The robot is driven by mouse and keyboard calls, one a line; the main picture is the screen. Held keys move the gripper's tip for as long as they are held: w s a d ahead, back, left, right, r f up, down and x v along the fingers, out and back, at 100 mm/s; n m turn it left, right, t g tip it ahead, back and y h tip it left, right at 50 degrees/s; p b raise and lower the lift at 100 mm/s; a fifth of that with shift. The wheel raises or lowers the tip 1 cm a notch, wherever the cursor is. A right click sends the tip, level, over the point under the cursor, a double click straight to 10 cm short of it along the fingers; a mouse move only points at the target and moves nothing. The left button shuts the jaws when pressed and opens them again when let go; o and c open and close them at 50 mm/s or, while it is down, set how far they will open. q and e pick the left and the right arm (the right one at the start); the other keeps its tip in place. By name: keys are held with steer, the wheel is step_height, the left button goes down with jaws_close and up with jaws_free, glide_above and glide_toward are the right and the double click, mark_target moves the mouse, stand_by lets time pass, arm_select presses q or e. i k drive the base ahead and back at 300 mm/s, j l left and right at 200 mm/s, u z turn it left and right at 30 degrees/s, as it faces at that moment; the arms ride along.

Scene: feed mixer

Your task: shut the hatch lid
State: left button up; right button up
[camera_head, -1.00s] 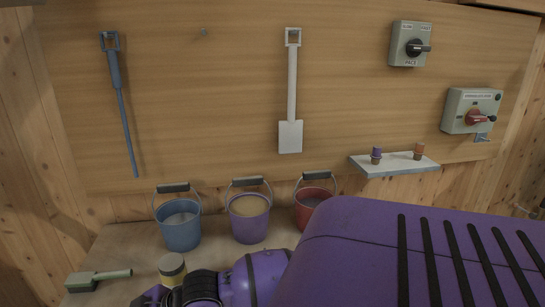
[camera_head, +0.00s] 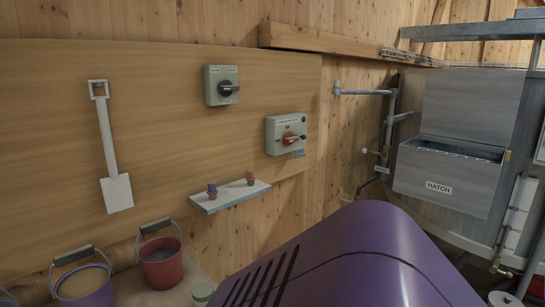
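The hatch (camera_head: 437,187) is a grey metal box with a "HATCH" label on its front, at the right of the head view. Its top opening (camera_head: 458,150) shows, with a dark inside. The hatch lid (camera_head: 470,106) looks to be the flat grey panel standing raised behind the opening, so the hatch is open. Neither of my grippers is in view. A large purple part of my own body fills the bottom middle and stands below and left of the hatch in the picture.
A wall board holds a white shovel (camera_head: 111,150), a black-knob switch box (camera_head: 221,86) and a red-knob switch box (camera_head: 286,134). A small shelf (camera_head: 230,197) carries two small items. A red bucket (camera_head: 161,262) and a purple bucket (camera_head: 84,287) stand lower left. Pipes (camera_head: 388,120) run left of the hatch.

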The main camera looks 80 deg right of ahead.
mark_target(477, 106)
steer(key=k+l+z, duration=0.1)
steer(key=z, duration=1.6)
steer(key=k+l+z, duration=0.1)
steer(key=l+z, duration=0.5)
steer(key=z, duration=0.15)
steer(key=l+z, duration=0.4)
steer(key=k+j, duration=0.05)
steer(key=j, duration=0.05)
